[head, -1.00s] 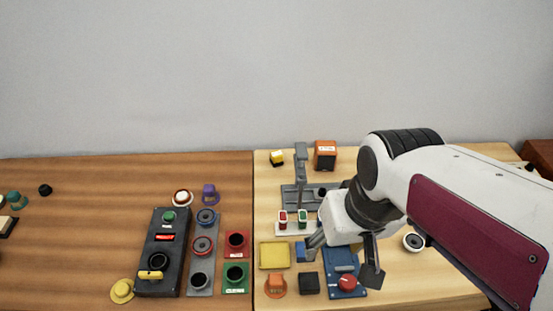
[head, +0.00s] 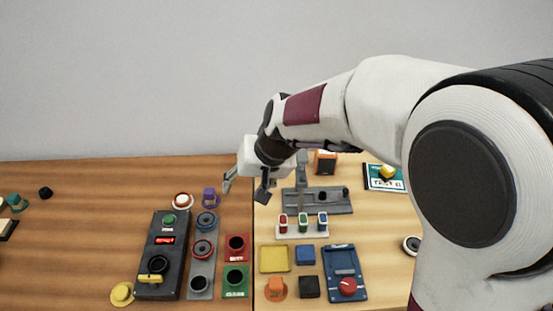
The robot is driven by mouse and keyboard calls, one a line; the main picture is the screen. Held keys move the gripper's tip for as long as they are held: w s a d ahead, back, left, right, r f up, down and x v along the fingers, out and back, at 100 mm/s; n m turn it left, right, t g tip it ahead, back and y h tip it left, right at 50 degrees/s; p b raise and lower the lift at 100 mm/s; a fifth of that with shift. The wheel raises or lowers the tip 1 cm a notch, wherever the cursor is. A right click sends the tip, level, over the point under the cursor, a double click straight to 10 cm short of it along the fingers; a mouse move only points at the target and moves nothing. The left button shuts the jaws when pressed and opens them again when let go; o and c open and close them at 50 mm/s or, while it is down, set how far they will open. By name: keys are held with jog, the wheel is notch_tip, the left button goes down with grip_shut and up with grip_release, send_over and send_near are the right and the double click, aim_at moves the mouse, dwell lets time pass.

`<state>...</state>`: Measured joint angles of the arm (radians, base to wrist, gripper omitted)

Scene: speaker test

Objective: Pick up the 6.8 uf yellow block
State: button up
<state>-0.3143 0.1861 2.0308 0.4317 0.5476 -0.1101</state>
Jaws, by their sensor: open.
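My gripper (head: 245,189) is open and empty, in the air over the back of the tables near the seam. A small yellow and black block, seen earlier at the back left of the light table, is now hidden behind my wrist. Another yellow piece (head: 387,171) sits on a labelled card (head: 375,184) at the back right. No 6.8 uf marking is readable on either.
Several coloured parts, including a yellow square (head: 274,260), fill the front.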

jog(key=w+a+f+m+t, duration=0.1)
jog(key=w+a+f+t, duration=0.15)
jog(key=w+a, duration=0.4)
jog(key=w+a+f+m+t, duration=0.1)
jog(key=w+a+f, duration=0.25)
jog(key=w, duration=0.55)
jog(key=w+f+m+t+h, duration=0.1)
jog(key=w+f, duration=0.2)
jog(key=w, duration=0.2)
jog(key=w+f+m+t+h, duration=0.1)
jog(key=w+f+t+h, duration=0.1)
jog(key=w, duration=0.3)
jog(key=w+f+m+t+h, duration=0.1)
jog(key=w+f+m, duration=0.1)
jog(key=w+f, duration=0.2)
jog(key=shift+w+d+t+h, duration=0.2)
jog(key=shift+w+t+h, duration=0.1)
jog(key=shift+w, duration=0.1)
jog(key=d+h, duration=0.1)
jog(key=d+m+h, duration=0.1)
jog(key=d, duration=0.1)
jog(key=w+d+f+m+h, duration=0.1)
jog(key=shift+d, duration=0.35)
jog(key=s+d+r+m+g+h, duration=0.2)
jog(key=d+h, duration=0.4)
jog(key=d, duration=0.3)
notch_tip(320, 180, up, 3)
jog(key=shift+s+d+f+m+g, duration=0.15)
jog(key=shift+s+d+m+g, duration=0.2)
jog(key=shift+s, duration=0.55)
